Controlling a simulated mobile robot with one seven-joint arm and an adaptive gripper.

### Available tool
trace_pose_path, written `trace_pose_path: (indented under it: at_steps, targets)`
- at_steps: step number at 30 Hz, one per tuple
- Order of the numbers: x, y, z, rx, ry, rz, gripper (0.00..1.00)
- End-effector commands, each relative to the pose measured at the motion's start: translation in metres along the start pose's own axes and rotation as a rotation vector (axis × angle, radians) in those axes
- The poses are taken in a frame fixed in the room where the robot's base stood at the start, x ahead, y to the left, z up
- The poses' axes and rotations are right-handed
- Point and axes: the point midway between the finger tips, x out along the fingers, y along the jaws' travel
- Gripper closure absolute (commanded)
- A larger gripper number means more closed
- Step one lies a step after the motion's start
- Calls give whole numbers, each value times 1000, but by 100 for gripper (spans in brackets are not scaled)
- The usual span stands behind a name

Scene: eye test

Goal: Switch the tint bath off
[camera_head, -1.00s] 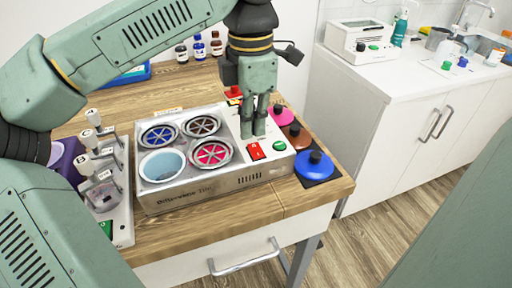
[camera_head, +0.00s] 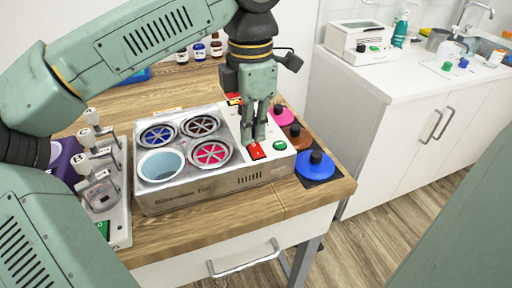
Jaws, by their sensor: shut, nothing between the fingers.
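The tint bath (camera_head: 215,187) is a pale box with several round wells on the wooden counter. One well holds light blue liquid; the others have slotted covers over blue, dark brown and pink. On its right panel are a red rocker switch (camera_head: 256,150) and a round green button or light (camera_head: 279,145) to its right. My gripper (camera_head: 253,141) is shut and empty, pointing down over this panel. Its fingertips are right at the back edge of the red switch. I cannot tell whether they touch it. The gripper partly covers the panel behind the switch.
Blue (camera_head: 315,168), brown (camera_head: 299,136) and pink (camera_head: 282,117) knobbed lids lie right of the bath. A device with levers (camera_head: 101,180) stands at its left. Small bottles (camera_head: 199,51) stand behind. A white cabinet (camera_head: 400,130) is at the right.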

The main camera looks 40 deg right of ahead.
Motion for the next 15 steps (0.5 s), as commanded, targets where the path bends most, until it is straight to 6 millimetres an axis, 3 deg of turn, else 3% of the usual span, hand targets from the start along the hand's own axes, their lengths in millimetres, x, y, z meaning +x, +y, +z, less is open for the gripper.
trace_pose_path:
  at_steps: [15]
  targets:
    - [2,0,0,0,0,0,100]
